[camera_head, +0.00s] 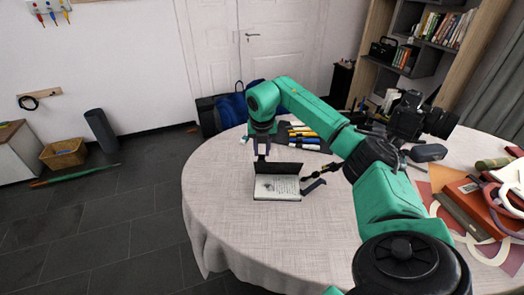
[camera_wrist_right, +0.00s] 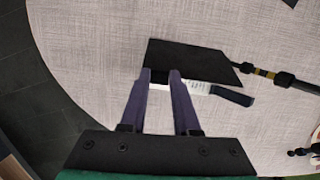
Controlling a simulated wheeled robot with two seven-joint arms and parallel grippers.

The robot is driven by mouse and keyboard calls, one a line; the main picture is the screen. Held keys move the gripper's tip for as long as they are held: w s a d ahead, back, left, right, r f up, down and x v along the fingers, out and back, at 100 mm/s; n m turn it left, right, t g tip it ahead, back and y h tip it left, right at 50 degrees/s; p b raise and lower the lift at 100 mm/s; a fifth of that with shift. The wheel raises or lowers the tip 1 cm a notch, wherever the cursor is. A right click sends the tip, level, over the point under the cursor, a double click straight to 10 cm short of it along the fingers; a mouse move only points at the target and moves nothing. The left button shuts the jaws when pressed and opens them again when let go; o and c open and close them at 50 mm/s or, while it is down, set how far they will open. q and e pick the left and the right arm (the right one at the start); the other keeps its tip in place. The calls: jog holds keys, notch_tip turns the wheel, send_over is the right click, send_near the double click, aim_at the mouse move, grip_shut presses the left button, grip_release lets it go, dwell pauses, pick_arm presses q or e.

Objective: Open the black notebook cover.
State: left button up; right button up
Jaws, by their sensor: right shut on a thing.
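The notebook lies on the round table (camera_head: 225,225). Its black cover (camera_head: 285,168) stands raised at the far edge, and the white written page (camera_head: 277,188) shows below it. My right gripper (camera_head: 262,157) reaches down from behind and is shut on the cover's upper left part. In the right wrist view the gripper (camera_wrist_right: 160,76) holds the near edge of the black cover (camera_wrist_right: 195,58), with a thin strip of page (camera_wrist_right: 198,87) showing beyond the right finger. The cover hides most of the page there. My left gripper is not in view.
A black tripod-like rod (camera_wrist_right: 262,73) lies close to the notebook's right side. Several markers (camera_head: 303,135) lie behind it. A camera (camera_head: 415,118) and a red book (camera_head: 475,205) are at the right. The table front and left are clear.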

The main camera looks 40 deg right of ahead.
jog(key=shift+w+d+r, duration=0.15)
jog(key=shift+w+r, duration=0.05)
jog(key=shift+w+d+r+p, duration=0.1)
jog(key=shift+w+d+p, duration=0.1)
jog(key=shift+p, duration=0.2)
grip_shut()
jog(key=w+d, duration=0.4)
jog(key=w, duration=0.2)
jog(key=shift+d+f+p, duration=0.2)
jog(key=shift+d+p, duration=0.15)
jog(key=shift+o, duration=0.7)
grip_release()
jog(key=shift+r, duration=0.1)
